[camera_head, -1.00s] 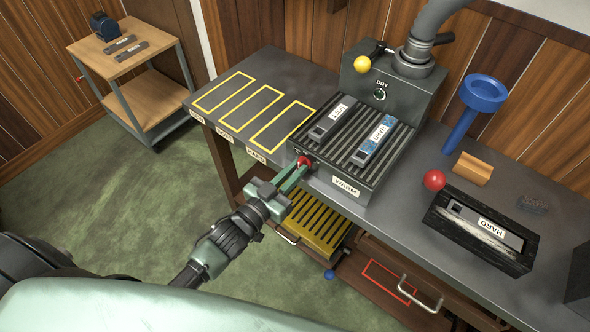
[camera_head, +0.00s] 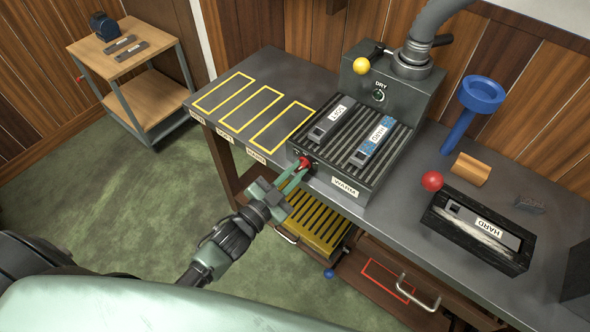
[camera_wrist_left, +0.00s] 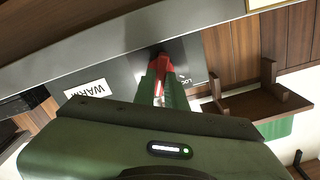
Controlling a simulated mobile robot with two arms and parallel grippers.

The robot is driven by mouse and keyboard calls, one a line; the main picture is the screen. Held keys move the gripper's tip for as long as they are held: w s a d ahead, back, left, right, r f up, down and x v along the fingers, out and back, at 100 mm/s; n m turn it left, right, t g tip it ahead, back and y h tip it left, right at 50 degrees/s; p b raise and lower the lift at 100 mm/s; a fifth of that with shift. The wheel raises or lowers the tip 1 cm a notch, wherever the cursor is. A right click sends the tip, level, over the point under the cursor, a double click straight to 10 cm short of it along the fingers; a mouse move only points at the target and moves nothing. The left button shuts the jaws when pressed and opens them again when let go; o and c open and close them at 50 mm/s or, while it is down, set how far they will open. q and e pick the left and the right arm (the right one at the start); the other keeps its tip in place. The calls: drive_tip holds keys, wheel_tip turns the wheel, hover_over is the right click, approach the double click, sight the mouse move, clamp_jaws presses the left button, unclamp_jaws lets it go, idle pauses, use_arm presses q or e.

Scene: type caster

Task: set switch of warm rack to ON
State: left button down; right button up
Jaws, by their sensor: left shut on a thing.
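The warm rack (camera_head: 338,189) is a dark ribbed box on the bench with a WARM label on its front. Its red switch (camera_head: 305,162) sits at the left end of that front face. My left gripper (camera_head: 299,170) is shut on the red switch. In the left wrist view the red switch (camera_wrist_left: 158,72) shows between the green fingers (camera_wrist_left: 168,90), beside partly hidden lettering. The fingers cover part of the switch, so I cannot tell its setting. My right gripper is not in view.
Two labelled moulds lie on the rack, one grey (camera_head: 330,123) and one with blue (camera_head: 373,141). A dryer box (camera_head: 392,90) with a yellow knob stands behind. A black tray (camera_head: 478,237) and red ball (camera_head: 432,181) are at right. Yellow outlined slots (camera_head: 252,106) are empty.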

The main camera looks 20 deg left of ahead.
use_arm(q)
drive_tip(key=m, duration=0.5)
drive_tip(key=shift+d+f, duration=0.1)
drive_tip(key=shift+m, duration=0.4)
drive_tip(key=c, duration=1.5)
unclamp_jaws()
drive_tip(key=shift+o, duration=0.2)
drive_tip(key=b+v, duration=0.1)
drive_tip(key=v, duration=0.6)
drive_tip(key=shift+s, duration=0.4)
